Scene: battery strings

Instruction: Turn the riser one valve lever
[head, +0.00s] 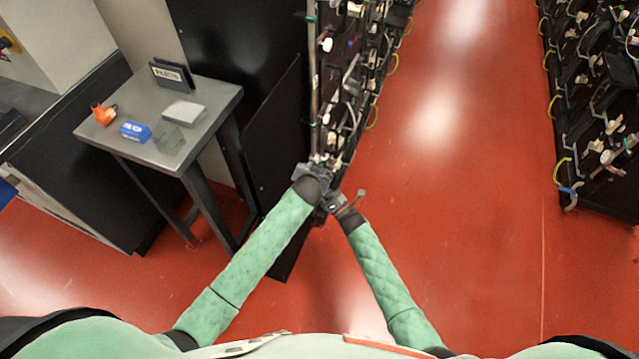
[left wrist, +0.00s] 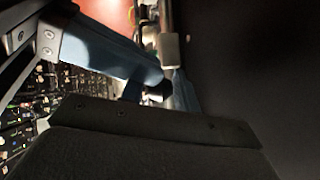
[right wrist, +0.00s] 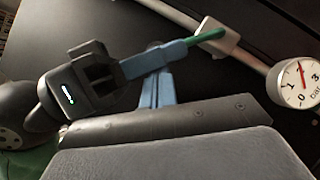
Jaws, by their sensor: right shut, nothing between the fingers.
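The riser pipe (head: 313,90) stands at the end of the near battery rack. In the right wrist view, a green valve lever (right wrist: 210,34) lies across a pale valve body (right wrist: 217,42) on the pipe, and a round gauge (right wrist: 298,82) sits to the right. My left gripper (head: 318,168) is at the lower pipe; its blue finger lies along the lever's near end and partly hides it. I cannot tell contact or jaw opening. The left wrist view shows a pipe (left wrist: 168,20) ahead. My right gripper (head: 336,202) is shut and empty just below; its fingers (right wrist: 163,88) show below the lever.
A grey table (head: 215,97) at left holds an orange item (head: 103,113), a blue box (head: 135,131), a pale pad (head: 183,111) and a labelled black holder (head: 172,75). Another battery rack (head: 590,110) stands at right. The red floor aisle (head: 460,150) between the racks is clear.

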